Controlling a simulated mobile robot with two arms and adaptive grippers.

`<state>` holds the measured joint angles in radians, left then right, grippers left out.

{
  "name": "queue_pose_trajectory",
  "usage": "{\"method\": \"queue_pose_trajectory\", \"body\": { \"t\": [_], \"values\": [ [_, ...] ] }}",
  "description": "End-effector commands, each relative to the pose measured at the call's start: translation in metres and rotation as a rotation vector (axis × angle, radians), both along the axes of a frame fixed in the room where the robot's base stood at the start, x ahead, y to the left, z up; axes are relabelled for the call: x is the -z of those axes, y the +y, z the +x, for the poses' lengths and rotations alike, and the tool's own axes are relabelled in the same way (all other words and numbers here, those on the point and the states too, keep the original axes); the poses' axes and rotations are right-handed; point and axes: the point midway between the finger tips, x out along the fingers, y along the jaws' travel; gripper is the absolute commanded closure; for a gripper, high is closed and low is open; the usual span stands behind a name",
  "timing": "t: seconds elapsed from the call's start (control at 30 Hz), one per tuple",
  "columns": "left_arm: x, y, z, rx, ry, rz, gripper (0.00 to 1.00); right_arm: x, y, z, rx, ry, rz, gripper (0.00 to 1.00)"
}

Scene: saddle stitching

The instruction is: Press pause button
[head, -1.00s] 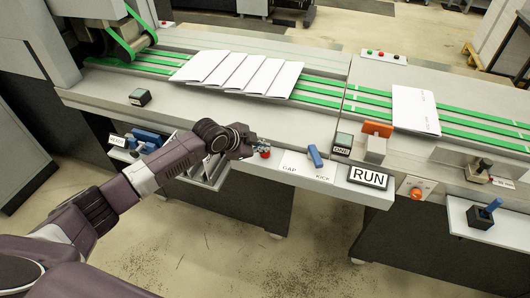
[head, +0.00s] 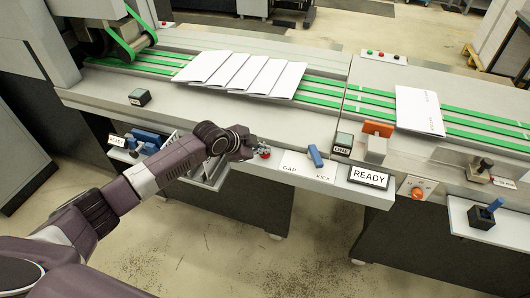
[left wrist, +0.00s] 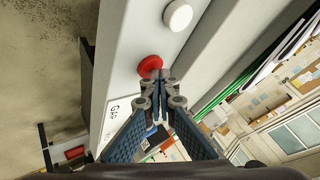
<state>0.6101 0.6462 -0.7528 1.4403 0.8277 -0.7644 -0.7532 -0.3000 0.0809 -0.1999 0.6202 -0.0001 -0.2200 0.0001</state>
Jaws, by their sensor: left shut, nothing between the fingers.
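A red round button (head: 265,154) sits on the machine's front ledge, left of the white GAP/KICK plate. It also shows in the left wrist view (left wrist: 149,65), with a white button (left wrist: 177,15) beyond it. My left gripper (head: 260,147) is shut and empty, its fingertips (left wrist: 158,78) at the red button, overlapping its edge in the left wrist view. I cannot tell whether they touch it. The display sign (head: 368,177) on the ledge reads READY. My right gripper is not in view.
Several white booklets (head: 239,73) lie overlapping on the green belts, and another booklet (head: 419,111) lies further right. A blue lever (head: 314,156) stands on the GAP/KICK plate. An orange block (head: 377,129) and a small ONE sign (head: 342,150) are close by.

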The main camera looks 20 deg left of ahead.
Motion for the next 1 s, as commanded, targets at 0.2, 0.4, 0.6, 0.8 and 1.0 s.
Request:
{"method": "queue_pose_trajectory", "body": {
  "t": [0.2, 0.4, 0.6, 0.8, 1.0],
  "values": [
    [0.0, 0.001, -0.001, -0.001, 0.005, 0.002, 1.0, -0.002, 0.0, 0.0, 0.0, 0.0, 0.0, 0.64],
    [-0.012, 0.001, -0.001, -0.001, 0.004, 0.001, 1.0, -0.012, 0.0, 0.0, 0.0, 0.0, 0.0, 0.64],
    [-0.019, 0.001, -0.001, -0.001, 0.003, 0.001, 1.0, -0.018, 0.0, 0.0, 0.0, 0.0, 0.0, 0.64],
    [-0.018, 0.001, 0.0, -0.001, 0.002, 0.001, 1.0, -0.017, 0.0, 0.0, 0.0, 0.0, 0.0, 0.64],
    [-0.025, 0.001, 0.0, -0.001, 0.0, 0.001, 1.0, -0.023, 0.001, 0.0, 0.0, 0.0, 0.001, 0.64]
  ]
}}
